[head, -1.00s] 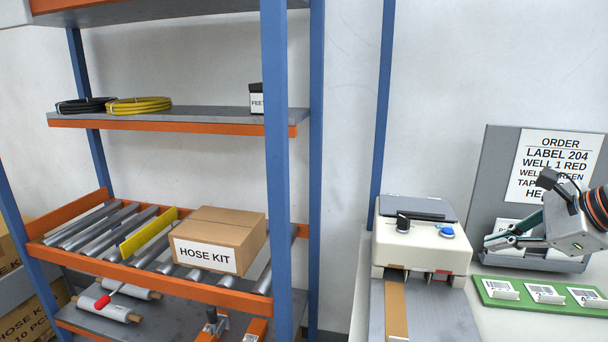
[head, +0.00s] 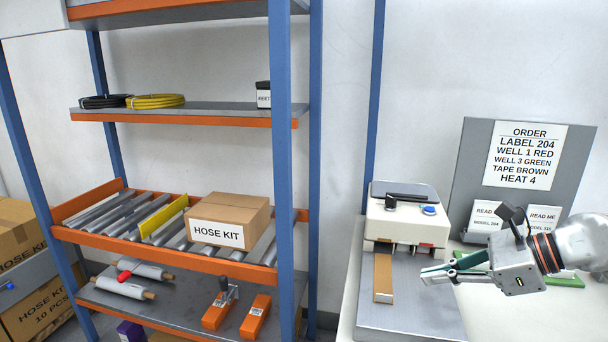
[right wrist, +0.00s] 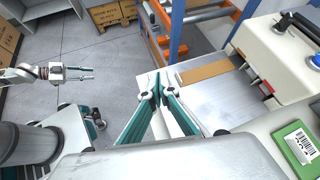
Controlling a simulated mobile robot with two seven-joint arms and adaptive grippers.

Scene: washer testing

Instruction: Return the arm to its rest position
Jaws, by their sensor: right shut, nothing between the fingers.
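My right gripper (head: 424,277) is shut and empty in the head view. It hovers at the right of the brown strip (head: 384,278), over the grey plate in front of the white machine (head: 408,222). In the right wrist view its teal fingers (right wrist: 160,82) meet at the tips, with the strip (right wrist: 205,70) just to the right of them. My right arm comes in from the right edge of the head view. My left gripper (right wrist: 88,73) shows only in the right wrist view, above the floor at the left, its two fingers apart and nothing between them.
An order board (head: 575,150) stands behind my right arm. A shelf rack (head: 283,170) with a HOSE KIT box (head: 229,220) stands left of the bench. Open floor (right wrist: 75,45) lies around my left gripper.

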